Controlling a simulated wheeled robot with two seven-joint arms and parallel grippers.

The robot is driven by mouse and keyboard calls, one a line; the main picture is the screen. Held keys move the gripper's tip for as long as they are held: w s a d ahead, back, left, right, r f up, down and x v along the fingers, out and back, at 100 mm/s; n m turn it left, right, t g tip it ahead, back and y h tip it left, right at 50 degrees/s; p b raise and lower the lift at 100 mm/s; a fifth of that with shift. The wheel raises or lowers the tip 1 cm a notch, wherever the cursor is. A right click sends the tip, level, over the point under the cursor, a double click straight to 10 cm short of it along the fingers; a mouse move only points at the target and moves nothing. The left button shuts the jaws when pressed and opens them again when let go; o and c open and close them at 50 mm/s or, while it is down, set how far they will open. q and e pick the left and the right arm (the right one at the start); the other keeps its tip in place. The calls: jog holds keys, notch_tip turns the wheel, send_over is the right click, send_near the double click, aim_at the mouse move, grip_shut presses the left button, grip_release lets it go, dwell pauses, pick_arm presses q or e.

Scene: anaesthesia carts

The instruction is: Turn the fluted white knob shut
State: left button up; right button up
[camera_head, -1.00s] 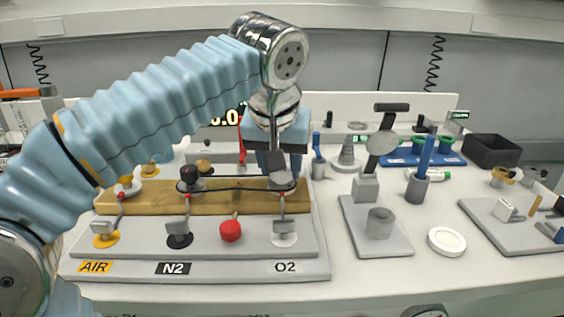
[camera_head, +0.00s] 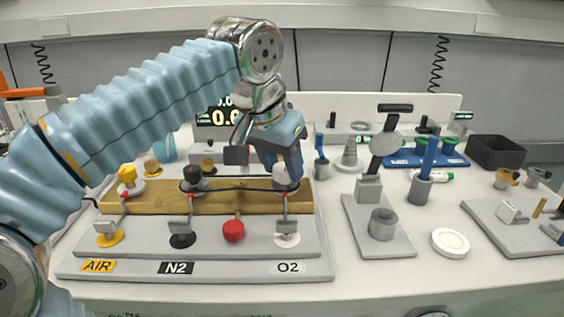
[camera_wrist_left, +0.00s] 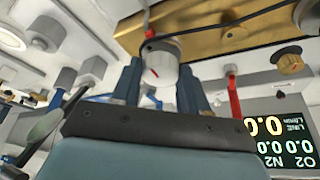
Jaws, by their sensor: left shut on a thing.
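The fluted white knob (camera_head: 281,180) sits at the right end of the brass manifold bar (camera_head: 225,199), in line with the O2 label. In the left wrist view the knob (camera_wrist_left: 157,68) is pale with a red mark on its face. My left gripper (camera_head: 288,168) is shut on this knob, one dark blue finger on each side of it. In the head view the gripper leans over the knob and partly hides it. My right gripper is in neither view.
A black knob (camera_head: 193,178) and a yellow knob (camera_head: 127,176) stand further left on the bar. A dark cord runs between the black and white knobs. A red knob (camera_head: 233,231) is in front. A display (camera_head: 221,117) reads 0.0. A grey stand (camera_head: 380,245) is to the right.

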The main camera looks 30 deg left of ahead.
pick_arm(q)
jog(key=o, duration=1.1)
jog(key=shift+c, duration=0.2)
jog(key=shift+r, duration=0.1)
jog(key=v, duration=1.3)
jog(key=shift+r, duration=0.3)
jog(key=shift+s, duration=0.1)
